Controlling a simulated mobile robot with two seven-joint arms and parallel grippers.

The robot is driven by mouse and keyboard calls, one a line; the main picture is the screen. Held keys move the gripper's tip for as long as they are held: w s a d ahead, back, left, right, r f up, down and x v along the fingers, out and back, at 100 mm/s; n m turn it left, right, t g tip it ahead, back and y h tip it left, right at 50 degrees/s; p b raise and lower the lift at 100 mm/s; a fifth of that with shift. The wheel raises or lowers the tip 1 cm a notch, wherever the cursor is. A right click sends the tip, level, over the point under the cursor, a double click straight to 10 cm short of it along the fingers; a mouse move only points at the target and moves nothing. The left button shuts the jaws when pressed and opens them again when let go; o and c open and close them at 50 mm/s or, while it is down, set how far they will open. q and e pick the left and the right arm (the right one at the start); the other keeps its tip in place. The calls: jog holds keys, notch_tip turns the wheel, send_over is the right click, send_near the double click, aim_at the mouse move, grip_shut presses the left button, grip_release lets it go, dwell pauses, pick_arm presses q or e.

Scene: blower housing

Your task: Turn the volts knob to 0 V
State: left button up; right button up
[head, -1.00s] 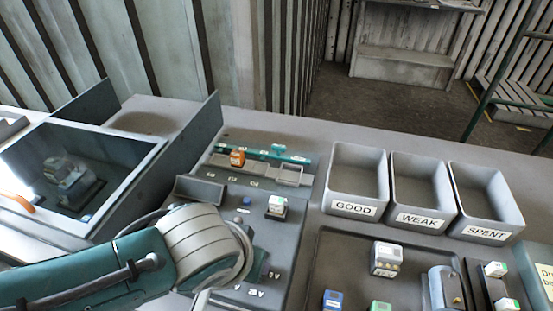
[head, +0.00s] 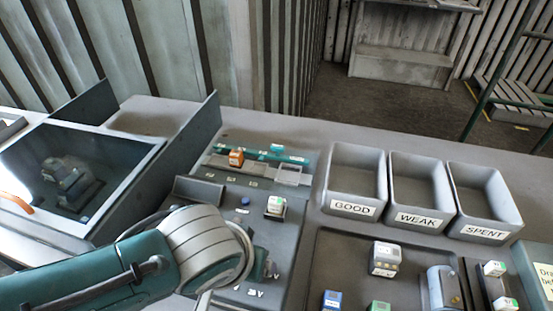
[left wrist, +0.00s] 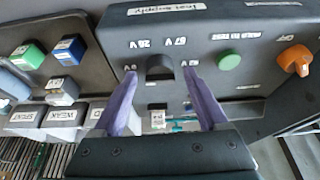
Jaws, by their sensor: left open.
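The volts knob (left wrist: 160,68) is a dark knob on the grey test supply panel (left wrist: 200,28), with "25 V" and "67 V" printed near it, upside down in the left wrist view. More small marks sit at its sides; I cannot read them or the knob's pointer surely. My left gripper (left wrist: 160,72) is open, its purple fingers on either side of the knob with a gap each side. In the head view my left arm covers the knob and most of the gripper. The supply unit (head: 270,240) shows beside my wrist. My right gripper is not in view.
A green button (left wrist: 230,61) and an orange knob (left wrist: 295,60) sit along the same panel. Bins marked GOOD (head: 354,210), WEAK (head: 417,219) and SPENT (head: 485,233) stand at right. A tray (head: 330,245) holds several small blocks.

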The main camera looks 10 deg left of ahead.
pick_arm(q)
jog(key=p+v, duration=0.3)
jog(key=v, duration=0.7)
dwell(0.4)
jog(key=s+a+r+m+g, duration=0.1)
jog(key=s+a+r, duration=0.3)
jog(key=s+r, duration=0.15)
jog(key=s+a+r+m, duration=0.1)
jog(key=s+a+r, duration=0.3)
jog(key=s, duration=0.2)
notch_tip(320, 180, up, 24)
jog(key=p, duration=2.5)
jog(key=shift+s+r, duration=0.2)
jog(key=shift+s, duration=0.05)
